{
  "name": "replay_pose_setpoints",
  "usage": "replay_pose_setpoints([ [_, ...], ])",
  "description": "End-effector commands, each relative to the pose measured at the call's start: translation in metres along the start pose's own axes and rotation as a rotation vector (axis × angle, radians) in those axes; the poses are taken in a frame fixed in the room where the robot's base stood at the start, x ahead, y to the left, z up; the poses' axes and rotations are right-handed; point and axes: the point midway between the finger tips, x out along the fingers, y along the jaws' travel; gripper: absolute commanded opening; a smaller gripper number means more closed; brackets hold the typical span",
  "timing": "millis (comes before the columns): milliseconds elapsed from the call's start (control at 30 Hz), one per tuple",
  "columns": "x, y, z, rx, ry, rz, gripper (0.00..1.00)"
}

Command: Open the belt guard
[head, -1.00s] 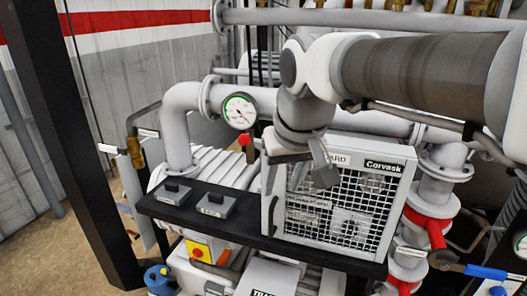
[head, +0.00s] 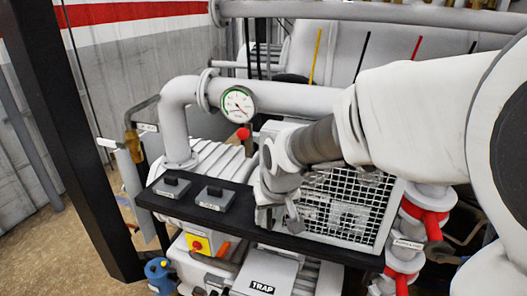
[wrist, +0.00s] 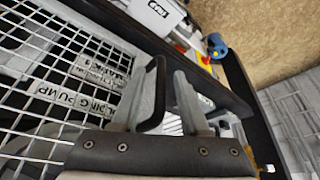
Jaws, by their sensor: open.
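The belt guard (head: 379,218) is a pale box frame with a wire mesh front on the dark-edged bench. It looks closed, and my arm hides its top and upper left. In the wrist view its mesh (wrist: 42,88) fills the left side, with printed labels behind it. My gripper (head: 279,216) is at the guard's lower left front edge, fingers pointing down. In the wrist view my gripper (wrist: 170,72) is open, its two grey fingers apart beside the guard's edge. I cannot tell whether a finger touches the frame.
Two small dark blocks (head: 213,196) sit on the bench left of the guard. A pressure gauge (head: 238,103) and thick pipe are behind. A box marked TRAP (head: 262,287) and a yellow-red switch (head: 198,244) are below. Red-banded pipework (head: 425,216) stands close on the right.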

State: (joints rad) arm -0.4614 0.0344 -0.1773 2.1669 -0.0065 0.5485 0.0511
Motion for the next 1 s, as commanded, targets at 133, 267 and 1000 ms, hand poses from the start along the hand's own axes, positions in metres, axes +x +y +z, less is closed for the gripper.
replay_pose_setpoints([
  [133, 0.0005, -0.0001, 0.0, 0.0, 0.0, 0.0, 0.45],
  [267, 0.0004, -0.0001, 0.0, 0.0, 0.0, 0.0, 0.39],
  [1000, -0.0001, -0.0002, -0.0002, 0.0, 0.001, 0.0, 0.0],
])
